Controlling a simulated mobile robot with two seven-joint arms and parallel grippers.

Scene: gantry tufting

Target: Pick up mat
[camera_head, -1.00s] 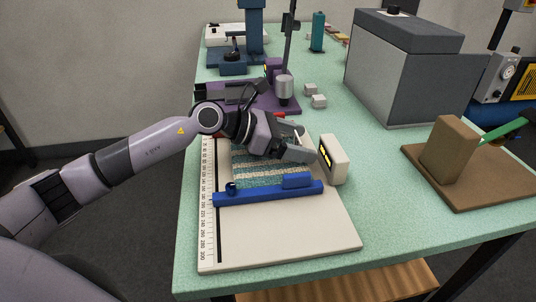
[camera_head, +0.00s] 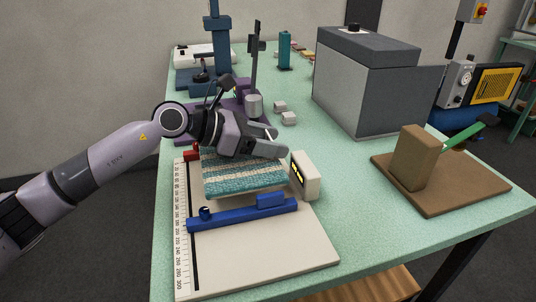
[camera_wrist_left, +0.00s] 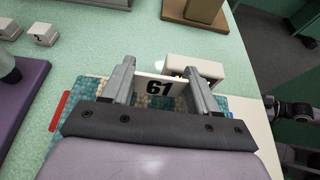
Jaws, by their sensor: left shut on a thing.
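The mat (camera_head: 245,181) is striped teal and cream and lies over the pale measuring board (camera_head: 265,260), behind its blue bar (camera_head: 240,216). It looks raised a little off the board. My left gripper (camera_head: 272,142) is over the mat's far part, shut on it. The spot where the fingers grip the mat is hidden. My right gripper is not in view.
A cream box with a yellow-lit display (camera_head: 306,176) stands right beside the mat. A purple stand (camera_head: 254,104) and small grey blocks (camera_head: 288,118) are behind. A grey machine (camera_head: 365,85) and a brown block on a board (camera_head: 412,158) stand to the right.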

